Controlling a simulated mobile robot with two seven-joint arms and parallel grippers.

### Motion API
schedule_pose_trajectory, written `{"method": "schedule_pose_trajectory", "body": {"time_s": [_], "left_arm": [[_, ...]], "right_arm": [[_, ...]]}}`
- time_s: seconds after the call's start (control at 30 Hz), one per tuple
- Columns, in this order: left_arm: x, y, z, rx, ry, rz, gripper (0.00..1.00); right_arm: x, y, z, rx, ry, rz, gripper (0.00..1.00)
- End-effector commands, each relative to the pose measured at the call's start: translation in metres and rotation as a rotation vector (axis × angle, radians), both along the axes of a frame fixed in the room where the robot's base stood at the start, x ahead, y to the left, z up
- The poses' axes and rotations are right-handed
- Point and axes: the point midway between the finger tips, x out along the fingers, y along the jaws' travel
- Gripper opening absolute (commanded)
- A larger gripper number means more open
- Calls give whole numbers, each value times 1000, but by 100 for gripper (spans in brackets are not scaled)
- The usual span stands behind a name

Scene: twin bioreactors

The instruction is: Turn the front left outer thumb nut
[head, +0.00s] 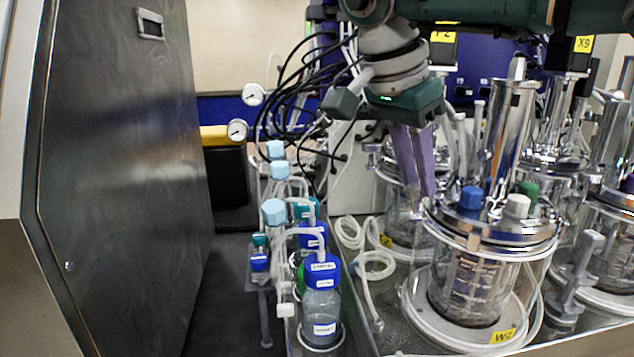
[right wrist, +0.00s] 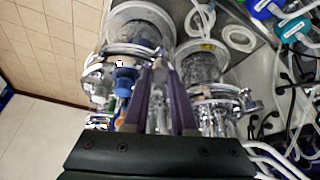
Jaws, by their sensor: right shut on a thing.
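The front bioreactor (head: 478,285) is a glass vessel with a shiny steel lid (head: 490,238) and a yellow W2 label. Blue, white and green caps stand on the lid. My right gripper (head: 428,195) reaches down from above with its purple fingers at the left edge of this lid. In the right wrist view its fingertips (right wrist: 160,66) come close together beside the lid rim. They are shut on the front left outer thumb nut, which is small and mostly hidden by the fingers. My left gripper is not in view.
A second glass vessel (head: 400,220) stands close behind the fingers, and more vessels crowd the right side. Bottles with blue caps (head: 322,270) and coiled clear tubing (head: 375,265) stand to the left. A tall dark panel (head: 120,180) closes off the far left.

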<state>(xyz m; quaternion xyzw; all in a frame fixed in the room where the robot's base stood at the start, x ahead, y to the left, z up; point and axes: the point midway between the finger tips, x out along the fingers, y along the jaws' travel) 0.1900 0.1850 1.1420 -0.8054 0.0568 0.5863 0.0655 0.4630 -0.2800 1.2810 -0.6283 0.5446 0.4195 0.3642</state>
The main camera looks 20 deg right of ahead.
Motion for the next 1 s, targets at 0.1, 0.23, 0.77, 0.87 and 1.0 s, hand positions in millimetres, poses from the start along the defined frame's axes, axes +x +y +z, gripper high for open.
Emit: {"method": "schedule_pose_trajectory", "body": {"time_s": [0.1, 0.23, 0.77, 0.87, 1.0], "left_arm": [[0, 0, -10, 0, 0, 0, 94], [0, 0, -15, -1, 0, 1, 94], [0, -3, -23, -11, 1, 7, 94], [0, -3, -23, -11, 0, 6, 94], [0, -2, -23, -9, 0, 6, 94]], "right_arm": [[1, 0, -1, -1, -2, -96, 0], [2, 0, -1, -1, 0, -174, 0], [2, 0, 1, 0, 0, -304, 0], [2, 0, 1, 0, 0, -306, 0], [2, 0, 1, 0, 0, -305, 0]]}}
